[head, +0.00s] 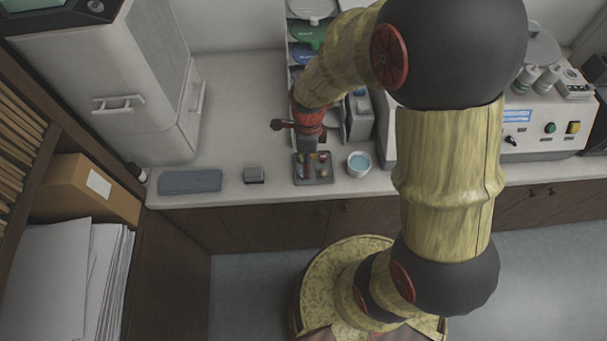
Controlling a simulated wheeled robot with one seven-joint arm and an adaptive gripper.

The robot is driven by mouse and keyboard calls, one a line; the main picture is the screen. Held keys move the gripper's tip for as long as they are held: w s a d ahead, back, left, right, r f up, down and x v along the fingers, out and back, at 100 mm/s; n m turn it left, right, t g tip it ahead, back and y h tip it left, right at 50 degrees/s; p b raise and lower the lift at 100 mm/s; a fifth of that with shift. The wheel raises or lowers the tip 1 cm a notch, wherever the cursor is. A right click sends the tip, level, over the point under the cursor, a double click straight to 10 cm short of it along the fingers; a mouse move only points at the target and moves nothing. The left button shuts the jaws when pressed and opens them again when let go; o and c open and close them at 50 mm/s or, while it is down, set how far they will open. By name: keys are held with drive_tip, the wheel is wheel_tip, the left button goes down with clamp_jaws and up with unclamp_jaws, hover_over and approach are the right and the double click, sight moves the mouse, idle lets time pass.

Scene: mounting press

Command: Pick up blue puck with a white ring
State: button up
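A small dark grey tray (315,183) lies near the counter's front edge and holds several small coloured pieces, with red, yellow and green tones showing. I cannot make out a blue puck with a white ring among them; the pieces are tiny and partly hidden by my gripper. My gripper (308,152) points down over the back part of the tray. Its fingertips are too small and covered to tell whether they are open or shut, or whether they touch a piece.
A white round dish with light blue contents (359,163) stands just right of the tray. A small grey block (254,174) and a flat blue-grey cloth (190,181) lie to the left. A rack (300,30) stands behind. A machine with buttons (540,125) is right.

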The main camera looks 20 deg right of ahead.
drive_tip(key=m, duration=0.2)
drive_tip(key=w+m, duration=0.1)
drive_tip(key=m, duration=0.1)
drive_tip(key=shift+d, duration=0.1)
wheel_tip(320, 180, down, 2)
drive_tip(key=shift+f+b, duration=0.25)
drive_tip(key=shift+b, duration=0.05)
drive_tip(key=f, duration=0.1)
drive_tip(key=f+b, duration=0.1)
drive_tip(key=f, duration=0.2)
drive_tip(key=shift+w+a+f, duration=0.3)
drive_tip(key=shift+a+f, duration=0.05)
drive_tip(key=shift+a, duration=0.05)
drive_tip(key=shift+s+f, duration=0.1)
drive_tip(key=shift+f, duration=0.2)
drive_tip(key=shift+o, duration=0.4)
drive_tip(key=shift+c, duration=0.7)
drive_tip(key=shift+s+b, duration=0.1)
drive_tip(key=shift+b, duration=0.2)
drive_tip(key=c, duration=1)
